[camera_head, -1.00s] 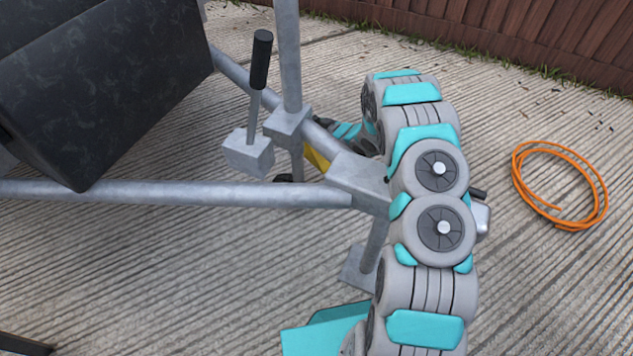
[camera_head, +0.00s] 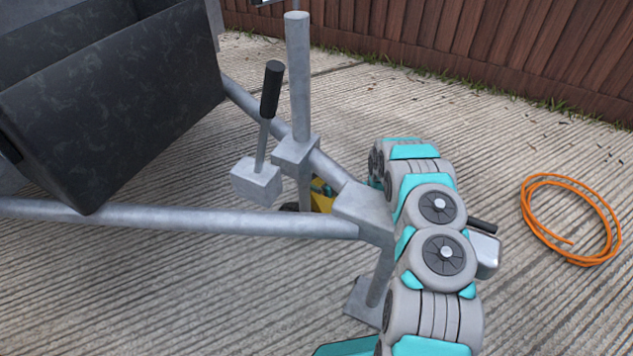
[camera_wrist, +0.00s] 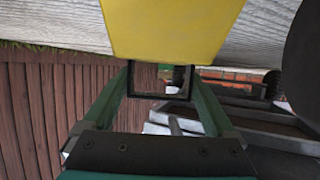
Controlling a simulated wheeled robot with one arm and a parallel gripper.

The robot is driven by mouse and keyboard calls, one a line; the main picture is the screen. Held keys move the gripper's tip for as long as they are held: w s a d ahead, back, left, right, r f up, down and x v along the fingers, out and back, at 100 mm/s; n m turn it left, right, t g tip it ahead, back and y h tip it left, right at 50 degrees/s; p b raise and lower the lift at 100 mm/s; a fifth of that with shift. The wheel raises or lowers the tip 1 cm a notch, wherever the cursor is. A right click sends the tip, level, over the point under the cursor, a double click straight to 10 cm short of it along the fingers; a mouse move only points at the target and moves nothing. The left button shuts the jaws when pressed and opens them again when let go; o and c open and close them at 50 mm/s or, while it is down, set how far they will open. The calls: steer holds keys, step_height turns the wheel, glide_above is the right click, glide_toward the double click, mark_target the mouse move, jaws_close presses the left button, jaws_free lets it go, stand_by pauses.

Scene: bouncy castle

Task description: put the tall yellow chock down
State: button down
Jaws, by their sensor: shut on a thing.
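The tall yellow chock (camera_head: 321,203) shows only as a small patch in the head view, low behind the near trailer bar. The bars, coupling and post hide most of it. In the wrist view the yellow chock (camera_wrist: 172,28) fills the top middle, at the tips of my green fingers. My gripper (camera_wrist: 160,76) is shut on it. In the head view my arm arches over beyond the coupling, and my gripper is mostly hidden. I cannot tell whether the chock touches the concrete.
The trailer's grey A-frame (camera_head: 230,222), jockey post (camera_head: 299,80) and black-handled lever (camera_head: 271,90) stand close around the chock. A dark trailer box (camera_head: 130,110) is at left. An orange hose coil (camera_head: 527,205) lies right on ribbed concrete. A wooden fence (camera_head: 450,45) runs behind.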

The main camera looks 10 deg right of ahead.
steer(key=shift+f, duration=0.5)
steer(key=shift+f, duration=0.15)
jaws_free()
steer(key=shift+r, duration=0.3)
steer(key=v, duration=1.2)
